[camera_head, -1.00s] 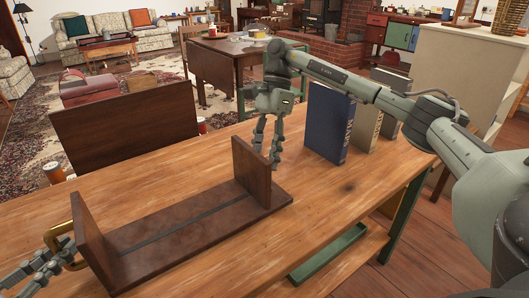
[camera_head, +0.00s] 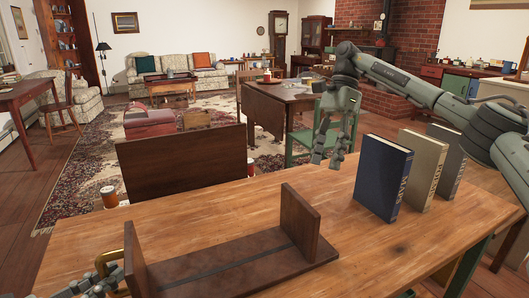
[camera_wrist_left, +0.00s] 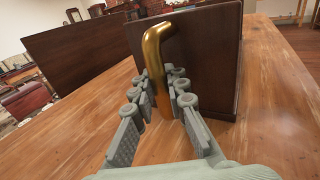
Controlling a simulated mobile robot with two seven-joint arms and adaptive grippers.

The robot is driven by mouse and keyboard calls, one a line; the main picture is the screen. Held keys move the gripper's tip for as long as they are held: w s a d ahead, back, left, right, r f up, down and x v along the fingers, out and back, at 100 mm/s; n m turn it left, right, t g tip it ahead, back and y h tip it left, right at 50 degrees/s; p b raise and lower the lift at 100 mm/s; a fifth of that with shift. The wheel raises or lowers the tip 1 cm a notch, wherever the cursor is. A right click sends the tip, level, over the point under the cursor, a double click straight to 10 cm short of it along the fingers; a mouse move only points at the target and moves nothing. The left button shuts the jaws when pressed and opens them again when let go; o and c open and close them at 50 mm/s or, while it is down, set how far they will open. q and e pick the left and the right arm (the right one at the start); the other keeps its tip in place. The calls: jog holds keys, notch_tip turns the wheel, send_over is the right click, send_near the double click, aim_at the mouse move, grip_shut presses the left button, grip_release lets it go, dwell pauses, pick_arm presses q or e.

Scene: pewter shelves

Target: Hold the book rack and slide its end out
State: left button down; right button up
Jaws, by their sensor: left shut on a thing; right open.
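The book rack is a dark wooden base (camera_head: 225,264) with a groove along it and an upright end panel at each side. Its left end (camera_head: 135,262) carries a brass handle (camera_head: 103,262); its right end (camera_head: 298,224) stands free. In the left wrist view my left gripper (camera_wrist_left: 160,82) has its fingers on either side of the brass handle (camera_wrist_left: 156,52) and is shut on it, beside the dark end panel (camera_wrist_left: 205,60). My right gripper (camera_head: 330,150) is open and empty, above and behind the rack's right end, apart from it.
A blue book (camera_head: 382,180), a beige book (camera_head: 424,172) and a grey book (camera_head: 449,158) stand upright on the wooden table (camera_head: 400,250), right of the rack. Bare tabletop lies between them and the rack. A dark wooden panel (camera_head: 180,160) rises behind the table.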

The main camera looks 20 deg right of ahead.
dwell(0.3)
pick_arm(q)
jog(key=c, duration=1.4)
grip_release()
jog(key=shift+c, duration=0.2)
jog(key=v, duration=1.2)
